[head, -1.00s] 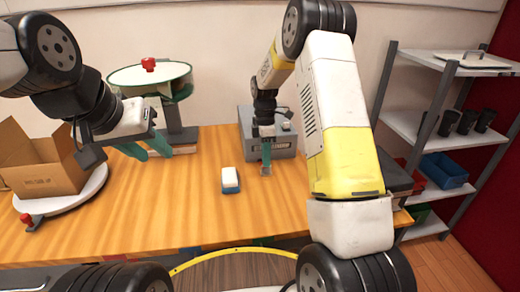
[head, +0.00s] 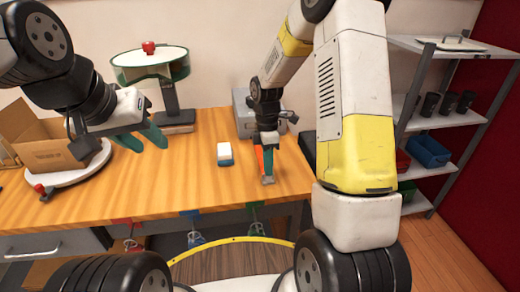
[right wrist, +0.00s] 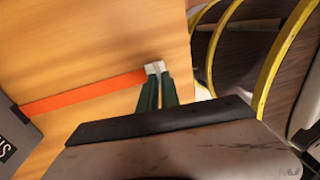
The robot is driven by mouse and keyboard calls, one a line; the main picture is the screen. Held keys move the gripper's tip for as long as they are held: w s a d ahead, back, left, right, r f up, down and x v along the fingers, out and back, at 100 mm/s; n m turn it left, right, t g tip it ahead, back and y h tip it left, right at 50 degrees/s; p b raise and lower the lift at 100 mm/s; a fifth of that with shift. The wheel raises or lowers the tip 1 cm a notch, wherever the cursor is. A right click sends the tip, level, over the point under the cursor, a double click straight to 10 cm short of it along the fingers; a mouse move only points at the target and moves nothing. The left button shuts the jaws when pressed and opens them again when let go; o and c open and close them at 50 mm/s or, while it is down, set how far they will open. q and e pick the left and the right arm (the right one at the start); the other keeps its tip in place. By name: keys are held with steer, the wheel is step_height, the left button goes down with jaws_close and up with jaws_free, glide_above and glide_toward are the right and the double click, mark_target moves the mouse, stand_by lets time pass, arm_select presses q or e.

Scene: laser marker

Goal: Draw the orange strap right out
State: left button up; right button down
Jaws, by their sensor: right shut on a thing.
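The orange strap (right wrist: 85,92) runs taut across the table from the grey box (right wrist: 15,135) to my right gripper in the right wrist view. In the head view a short piece of the strap (head: 260,160) shows beside the fingers. My right gripper (head: 267,172) is shut on the strap's pale end tab (right wrist: 155,67), close over the table near its front edge. The grey box (head: 242,118) stands at the back of the table, partly hidden by my right arm. My left gripper (head: 145,142) is empty above the table's left part, its green fingers apart.
A cardboard box (head: 50,155) sits on a white turntable (head: 85,172) at the left. A green-rimmed round stand (head: 150,68) is at the back. Shelves (head: 440,120) stand at the right.

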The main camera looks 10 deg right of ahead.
steer(key=shift+s, duration=0.45)
steer(key=c, duration=1.6)
jaws_free()
steer(key=shift+s, duration=0.1)
steer(key=shift+o, duration=0.2)
steer(key=shift+w+r, duration=0.2)
steer(key=shift+r, duration=0.15)
step_height(320, 180, up, 7)
steer(key=w, duration=0.1)
steer(key=shift+w, duration=0.1)
